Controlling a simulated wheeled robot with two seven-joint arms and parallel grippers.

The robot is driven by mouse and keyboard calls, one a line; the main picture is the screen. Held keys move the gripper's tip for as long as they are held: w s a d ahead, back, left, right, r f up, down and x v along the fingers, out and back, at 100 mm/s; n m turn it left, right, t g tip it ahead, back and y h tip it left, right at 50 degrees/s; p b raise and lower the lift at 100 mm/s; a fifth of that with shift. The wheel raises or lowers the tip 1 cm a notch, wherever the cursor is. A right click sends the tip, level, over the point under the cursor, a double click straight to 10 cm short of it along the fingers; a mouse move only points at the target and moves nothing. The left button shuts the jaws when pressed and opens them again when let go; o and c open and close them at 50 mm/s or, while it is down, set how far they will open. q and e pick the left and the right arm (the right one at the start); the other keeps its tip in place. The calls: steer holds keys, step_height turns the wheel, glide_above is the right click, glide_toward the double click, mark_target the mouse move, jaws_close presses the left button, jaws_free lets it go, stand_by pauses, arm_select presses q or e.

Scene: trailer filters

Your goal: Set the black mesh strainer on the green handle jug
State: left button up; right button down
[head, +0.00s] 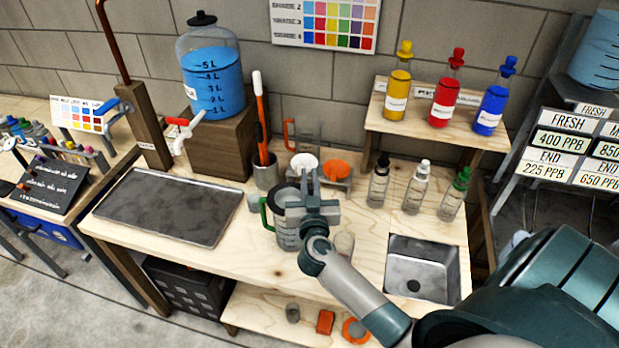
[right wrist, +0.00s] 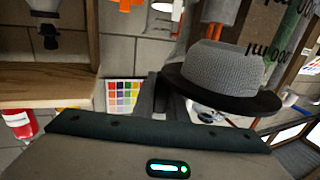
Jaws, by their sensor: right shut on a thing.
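The green handle jug (head: 286,232) stands on the wooden bench, clear-walled with dark markings, its green handle on the left. My right gripper (head: 312,196) is over the right part of the jug's top. In the right wrist view, the black mesh strainer (right wrist: 220,68) shows a grey mesh bowl and a wide black rim. My right gripper's fingers (right wrist: 158,98) are shut on the edge of that rim. My left gripper is out of view.
A white strainer (head: 304,162) and an orange strainer (head: 336,169) sit just behind. A jug with an orange handle (head: 289,135) stands at the back. A small glass (head: 344,246) is right of the jug, near the sink (head: 423,268). A dark tray (head: 168,207) lies left.

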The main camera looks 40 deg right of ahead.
steer(key=shift+f, duration=0.6)
stand_by(0.3)
steer(key=c, duration=2)
jaws_free()
steer(key=shift+c, duration=0.2)
steer(key=shift+s, duration=0.1)
steer(key=shift+p+v, duration=1.2)
steer(key=shift+v, duration=1.2)
steer(key=p+v, duration=0.2)
steer(key=v, duration=0.4)
steer(key=shift+a, duration=0.1)
steer(key=shift+a, duration=0.1)
